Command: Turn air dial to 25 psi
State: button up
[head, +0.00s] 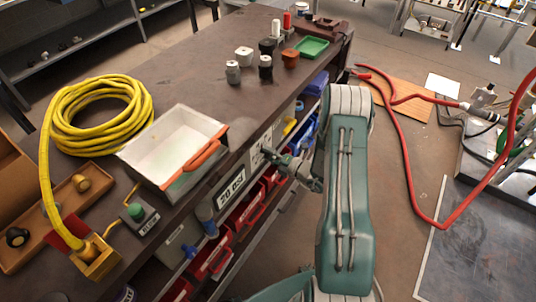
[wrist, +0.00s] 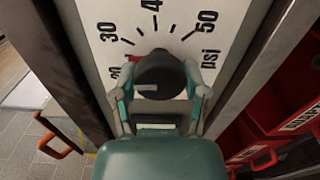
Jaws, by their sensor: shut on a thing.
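The air dial is a black round knob (wrist: 160,75) on a white scale plate (wrist: 176,12) in the wrist view. The plate reads 30, a partly cut-off 4, 50 and psi, with a partly visible number lower left. A red mark shows at the knob's left edge, below the 30; its exact reading is unclear. My gripper (wrist: 158,88) has one finger on each side of the knob and is shut on it. In the head view my gripper (head: 285,164) is at the bench's front side, by a white plate (head: 261,153); the knob is hidden there.
Red bins (head: 243,207) sit under the bench (head: 195,65). A metal tray with an orange handle (head: 172,148) and a yellow hose coil (head: 98,115) are on top. A red hose (head: 408,190) lies at the right.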

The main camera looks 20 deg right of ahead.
jog(key=shift+d+m, duration=0.2)
jog(key=shift+m, duration=0.3)
jog(key=o, duration=1.1)
jog(key=shift+f, duration=0.1)
jog(key=shift+o, duration=0.2)
jog(key=shift+d, duration=0.1)
jog(key=v, duration=1.2)
